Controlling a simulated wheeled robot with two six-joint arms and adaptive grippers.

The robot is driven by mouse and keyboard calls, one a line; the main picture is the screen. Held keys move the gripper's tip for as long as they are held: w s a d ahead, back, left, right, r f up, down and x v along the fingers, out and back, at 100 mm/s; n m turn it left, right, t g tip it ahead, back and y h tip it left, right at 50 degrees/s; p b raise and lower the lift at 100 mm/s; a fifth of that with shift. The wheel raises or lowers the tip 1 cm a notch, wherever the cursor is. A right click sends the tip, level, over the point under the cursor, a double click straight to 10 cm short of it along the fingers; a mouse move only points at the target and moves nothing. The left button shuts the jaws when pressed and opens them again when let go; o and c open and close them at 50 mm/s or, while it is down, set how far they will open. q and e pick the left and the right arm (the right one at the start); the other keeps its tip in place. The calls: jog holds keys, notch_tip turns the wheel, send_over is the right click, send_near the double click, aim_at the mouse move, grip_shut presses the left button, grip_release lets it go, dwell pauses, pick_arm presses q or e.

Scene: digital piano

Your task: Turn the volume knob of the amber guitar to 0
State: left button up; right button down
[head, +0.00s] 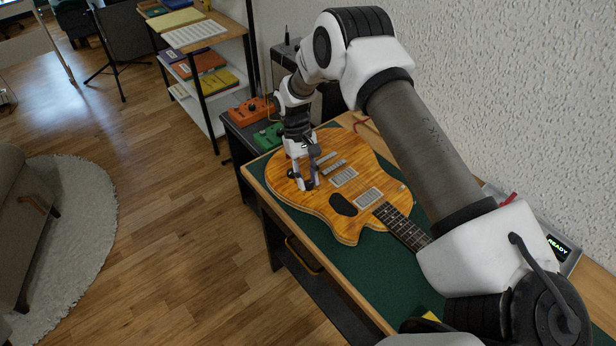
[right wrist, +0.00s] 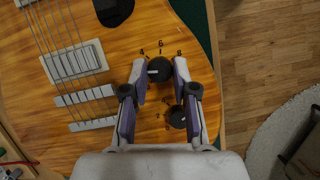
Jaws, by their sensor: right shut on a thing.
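The amber guitar (head: 290,195) lies flat on a green-topped bench, its neck toward the lower right in the head view. My right gripper (head: 307,186) points down at the guitar body by its lower edge. In the right wrist view its fingers (right wrist: 160,74) are shut on the sides of a black knob (right wrist: 160,66). The knob's white pointer points left in that view, and the numbers 4, 6 and 8 show around its far side. A second black knob (right wrist: 178,118) sits between the fingers, nearer the palm. Knob name labels are not readable. My left gripper is not seen.
The green bench top (head: 378,283) has a wooden rim. An orange pedal (head: 252,111) and a green pedal (head: 268,136) stand beyond the guitar. A READY display (head: 558,247) is at the right. The pickups (right wrist: 75,62) and strings lie left of the gripper.

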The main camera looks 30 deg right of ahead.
jog(key=n+h, duration=0.1)
jog(key=n, duration=0.1)
jog(key=n+h+p, duration=0.1)
jog(key=n, duration=0.2)
jog(key=shift+s+a+n, duration=0.1)
jog(key=shift+a+n, duration=0.1)
jog(key=shift+n, duration=0.1)
jog(key=n+h, duration=0.1)
jog(key=n, duration=0.1)
jog(key=n+t+h+p, duration=0.1)
jog(key=n, duration=0.2)
jog(key=shift+s+a+n, duration=0.1)
jog(key=shift+a+n, duration=0.05)
jog(key=shift+n, duration=0.15)
jog(key=shift+f, duration=0.1)
jog(key=c, duration=0.9)
grip_release()
jog(key=shift+t, duration=0.3)
jog(key=v, duration=1.2)
